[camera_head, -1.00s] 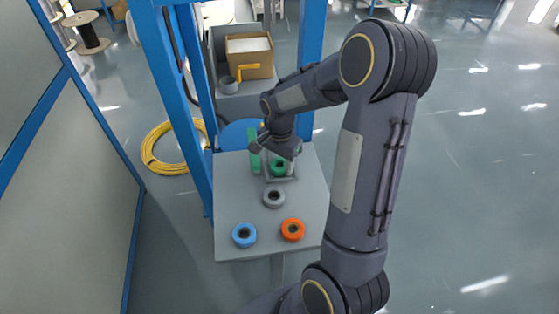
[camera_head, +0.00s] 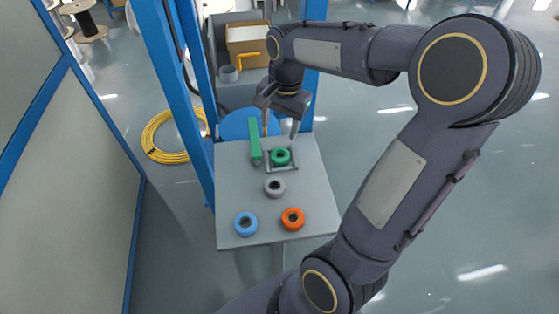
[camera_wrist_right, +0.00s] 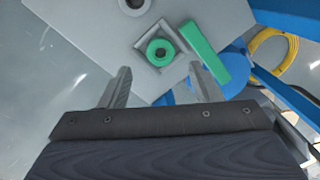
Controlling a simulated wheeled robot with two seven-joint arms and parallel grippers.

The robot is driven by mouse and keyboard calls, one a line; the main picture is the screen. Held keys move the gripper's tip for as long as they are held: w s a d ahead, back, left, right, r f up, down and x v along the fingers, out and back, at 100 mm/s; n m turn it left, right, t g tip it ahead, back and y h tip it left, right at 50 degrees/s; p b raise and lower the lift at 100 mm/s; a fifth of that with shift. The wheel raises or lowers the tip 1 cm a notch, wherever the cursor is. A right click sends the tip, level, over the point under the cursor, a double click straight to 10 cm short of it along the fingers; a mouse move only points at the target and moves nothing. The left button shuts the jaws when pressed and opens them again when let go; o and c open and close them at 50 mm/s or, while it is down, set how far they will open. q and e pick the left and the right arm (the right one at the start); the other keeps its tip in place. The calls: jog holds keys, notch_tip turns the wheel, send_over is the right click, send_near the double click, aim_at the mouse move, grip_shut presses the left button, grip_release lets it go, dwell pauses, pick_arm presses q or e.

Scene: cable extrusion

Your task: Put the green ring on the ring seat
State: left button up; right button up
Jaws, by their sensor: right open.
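The green ring (camera_head: 280,156) lies within the square grey ring seat (camera_head: 293,167) near the far edge of the table. In the right wrist view the green ring (camera_wrist_right: 160,51) sits inside the raised square frame of the seat (camera_wrist_right: 143,43), its centre hole showing. My right gripper (camera_head: 280,130) is above and beyond the seat, apart from the ring. In the right wrist view its two fingers (camera_wrist_right: 160,88) are spread wide with nothing between them. My left gripper is not in view.
A green block (camera_head: 255,142) stands just left of the seat. A grey ring (camera_head: 274,187), a blue ring (camera_head: 245,224) and an orange ring (camera_head: 292,218) lie on the grey table (camera_head: 231,190). Blue posts (camera_head: 180,90) rise beside the table. A cardboard box (camera_head: 248,42) is behind.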

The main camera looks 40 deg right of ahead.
jog(key=s+a+r+n+t+y, duration=0.1)
jog(key=s+a+n+t+y, duration=0.2)
jog(key=s+a+n, duration=0.8)
jog(key=shift+s+a+r+t+p, duration=0.3)
jog(key=shift+s+a+t, duration=0.5)
jog(key=shift+s, duration=1.55)
